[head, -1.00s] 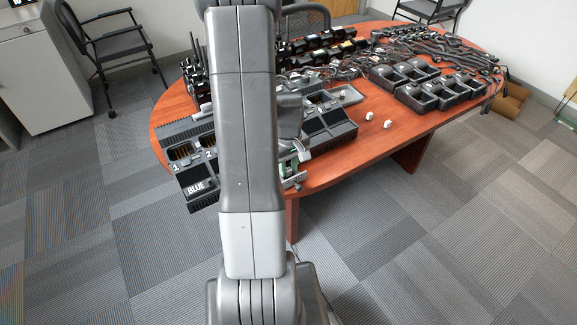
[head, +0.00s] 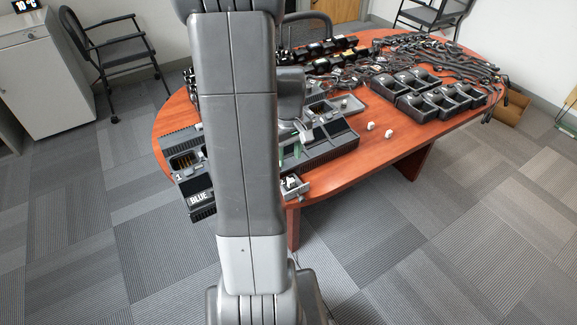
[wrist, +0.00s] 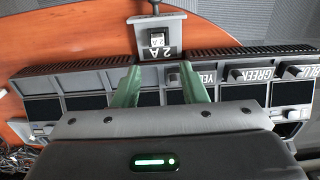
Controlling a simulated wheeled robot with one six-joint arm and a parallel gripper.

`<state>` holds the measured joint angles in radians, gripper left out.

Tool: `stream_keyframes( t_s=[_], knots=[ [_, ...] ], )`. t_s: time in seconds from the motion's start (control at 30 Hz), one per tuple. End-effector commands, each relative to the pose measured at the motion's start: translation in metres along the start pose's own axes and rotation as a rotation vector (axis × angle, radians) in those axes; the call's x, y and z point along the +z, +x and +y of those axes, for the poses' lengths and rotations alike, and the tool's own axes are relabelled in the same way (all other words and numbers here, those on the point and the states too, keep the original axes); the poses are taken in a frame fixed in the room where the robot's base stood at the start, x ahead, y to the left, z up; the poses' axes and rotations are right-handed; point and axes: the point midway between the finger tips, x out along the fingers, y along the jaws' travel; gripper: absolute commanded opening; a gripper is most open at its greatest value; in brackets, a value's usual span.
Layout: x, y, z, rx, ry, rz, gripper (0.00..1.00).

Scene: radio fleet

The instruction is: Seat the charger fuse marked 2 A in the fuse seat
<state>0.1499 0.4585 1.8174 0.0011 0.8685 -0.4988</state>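My gripper (wrist: 161,88) has two green fingers spread apart with nothing visibly held between them. In the head view my gripper (head: 299,143) is partly hidden by my arm, over the charger near the table's front edge. The fuse seat (wrist: 172,20) is a grey block beyond the fingertips in the wrist view, with a "2 A" marking. A small white piece with a dark face (wrist: 157,39), apparently the fuse, sits in its recess. The seat also shows in the head view (head: 300,190), at the table's front edge. I cannot tell how deep the white piece sits.
The long charger (wrist: 75,77) with colour-named slots lies under my gripper. Two small white pieces, one nearer the charger (head: 370,126) and one farther right (head: 389,133), lie on bare table (head: 350,170). Several black chargers (head: 433,105) and tangled cables are farther back.

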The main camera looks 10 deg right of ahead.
Motion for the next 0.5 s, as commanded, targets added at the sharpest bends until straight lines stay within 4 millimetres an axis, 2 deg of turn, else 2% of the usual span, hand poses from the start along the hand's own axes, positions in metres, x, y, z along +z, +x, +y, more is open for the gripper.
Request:
stream_keyframes(
  t_s=[0.03,0.2,0.5],
  knots=[
    [-0.001,-0.009,0.001,0.002,0.000,0.004,0.39],
    [-0.001,-0.023,0.001,0.002,0.000,0.003,0.39],
    [0.000,-0.026,0.001,0.002,0.000,0.002,0.39]
  ],
)
